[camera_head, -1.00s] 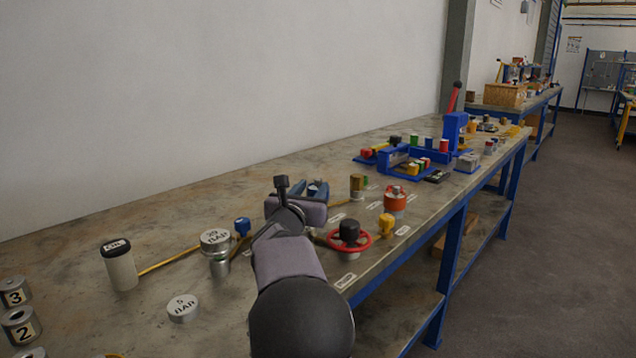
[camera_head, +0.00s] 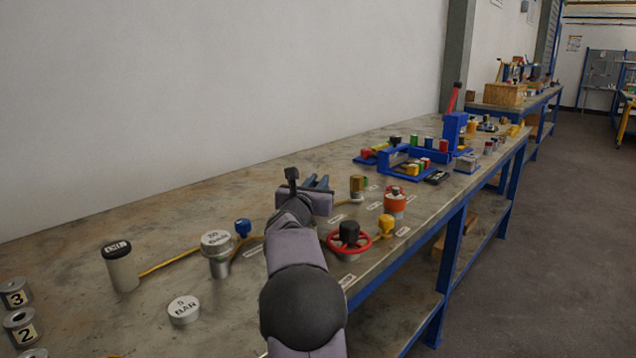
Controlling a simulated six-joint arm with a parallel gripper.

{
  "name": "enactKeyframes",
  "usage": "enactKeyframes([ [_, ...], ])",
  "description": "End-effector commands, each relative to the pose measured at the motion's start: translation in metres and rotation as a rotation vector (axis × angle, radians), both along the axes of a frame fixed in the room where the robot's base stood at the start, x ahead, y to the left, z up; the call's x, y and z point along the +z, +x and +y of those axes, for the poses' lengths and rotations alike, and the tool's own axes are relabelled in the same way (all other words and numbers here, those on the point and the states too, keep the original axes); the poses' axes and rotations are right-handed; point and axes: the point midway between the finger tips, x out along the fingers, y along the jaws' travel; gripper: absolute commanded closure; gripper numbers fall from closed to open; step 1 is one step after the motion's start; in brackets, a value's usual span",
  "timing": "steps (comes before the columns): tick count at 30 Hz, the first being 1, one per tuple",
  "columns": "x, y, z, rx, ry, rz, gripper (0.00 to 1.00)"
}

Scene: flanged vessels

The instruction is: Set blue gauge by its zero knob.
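A small blue capped fitting (camera_head: 243,228) stands at the end of a yellow hose, just right of the silver "20 BAR" vessel (camera_head: 217,257). It is too small to tell whether it is the blue gauge, and no zero knob can be made out. My gripper (camera_head: 318,182) is to the right of this fitting and farther back, above the bench.
A red handwheel valve (camera_head: 349,241), an orange fitting (camera_head: 395,202), a yellow fitting (camera_head: 386,223) and a brass cylinder (camera_head: 357,187) stand right of my gripper. A blue rack (camera_head: 405,160) is farther back. A white cylinder (camera_head: 121,266) and "5 BAR" disc (camera_head: 184,309) stand left.

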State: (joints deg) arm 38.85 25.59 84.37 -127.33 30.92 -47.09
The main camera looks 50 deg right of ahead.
Motion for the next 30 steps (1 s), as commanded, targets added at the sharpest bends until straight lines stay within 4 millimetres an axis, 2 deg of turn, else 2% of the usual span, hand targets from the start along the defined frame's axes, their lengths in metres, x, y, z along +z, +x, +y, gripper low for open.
enactKeyframes([
  [8, 0.0021, 0.0011, 0.0004, -0.008, 0.000, -0.001, 1.00],
  [15, 0.0079, 0.0031, 0.0006, -0.116, 0.000, -0.002, 1.00],
  [22, 0.0053, 0.0020, 0.0001, -0.235, -0.001, -0.003, 1.00],
  [30, 0.0009, 0.0000, 0.0002, -0.263, -0.001, -0.001, 1.00],
])
